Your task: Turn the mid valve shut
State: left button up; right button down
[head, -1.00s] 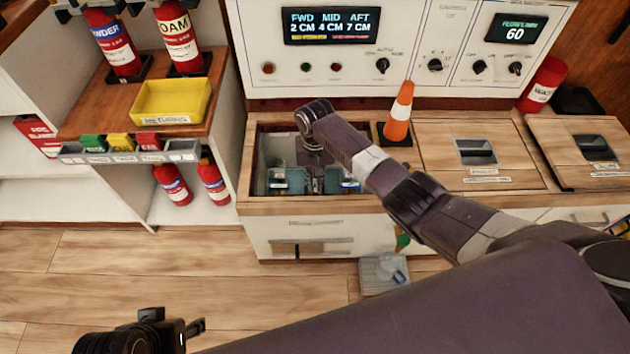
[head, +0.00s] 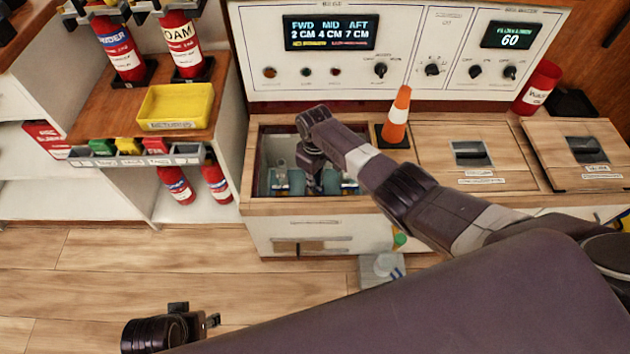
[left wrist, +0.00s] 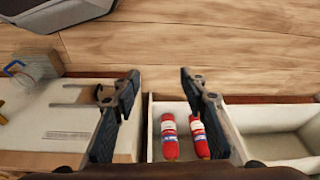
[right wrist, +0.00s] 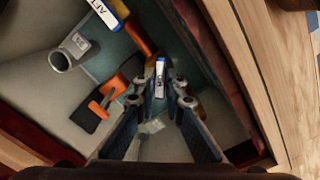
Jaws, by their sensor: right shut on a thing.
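My right gripper (right wrist: 165,98) reaches down into the open bay (head: 352,207) in the counter. In the right wrist view its fingertips are closed around a narrow piece with a white and blue label (right wrist: 160,70), apparently the mid valve's handle. Most of the mid valve is hidden by the fingers. An orange handle (right wrist: 109,91) lies just left of the fingertips. A label reading AFT (right wrist: 107,12) shows at the top. The wrist covers the middle of the bay in the head view. My left gripper (left wrist: 158,84) is open and empty, above the floor and shelf side.
The panel display (head: 331,32) reads FWD 2, MID 4, AFT 7 cm. An orange cone (head: 397,116) stands close behind my right arm. Bay walls (right wrist: 225,70) rise close beside the gripper. A yellow tray (head: 175,105) and several extinguishers (head: 118,45) are at left.

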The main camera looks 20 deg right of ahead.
jog(key=n, duration=0.4)
pick_arm(q)
jog(key=shift+f, duration=1)
pick_arm(e)
jog(key=shift+n, duration=1.9)
pick_arm(q)
jog(key=shift+s, duration=0.1)
pick_arm(e)
jog(key=c, duration=2)
grip_release()
